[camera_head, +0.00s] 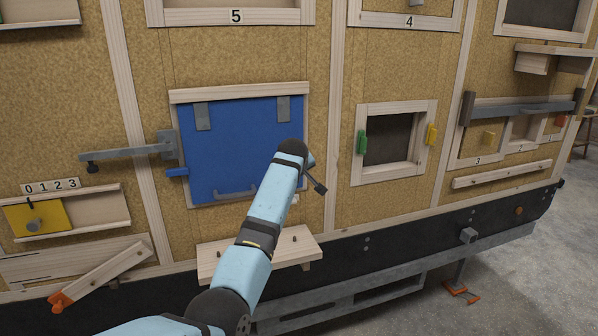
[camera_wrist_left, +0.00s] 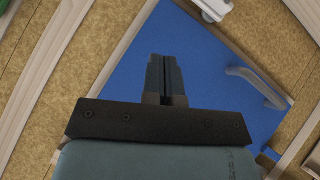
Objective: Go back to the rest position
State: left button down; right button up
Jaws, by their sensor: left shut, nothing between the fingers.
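My left arm comes in from the bottom left of the head view and reaches up across the blue hatch (camera_head: 235,140). My left gripper (camera_head: 319,187) is partly hidden behind my own wrist there, by the hatch's lower right side. In the left wrist view its two dark fingers (camera_wrist_left: 165,75) are together, with nothing between them, in front of the blue panel (camera_wrist_left: 215,80). The hatch handle (camera_wrist_left: 258,86) shows to the right of the fingers, apart from them. My right gripper is in neither view.
A grey latch bar (camera_head: 125,153) sticks out left of the hatch. A small wooden shelf (camera_head: 215,262) juts out below it. To the right is a framed opening (camera_head: 388,140) with green and yellow catches. Grey floor (camera_head: 540,285) lies open at the lower right.

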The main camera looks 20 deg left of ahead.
pick_arm(q)
jog(key=shift+s+d+r, duration=0.4)
jog(key=shift+s+r, duration=0.1)
jog(key=shift+r, duration=0.15)
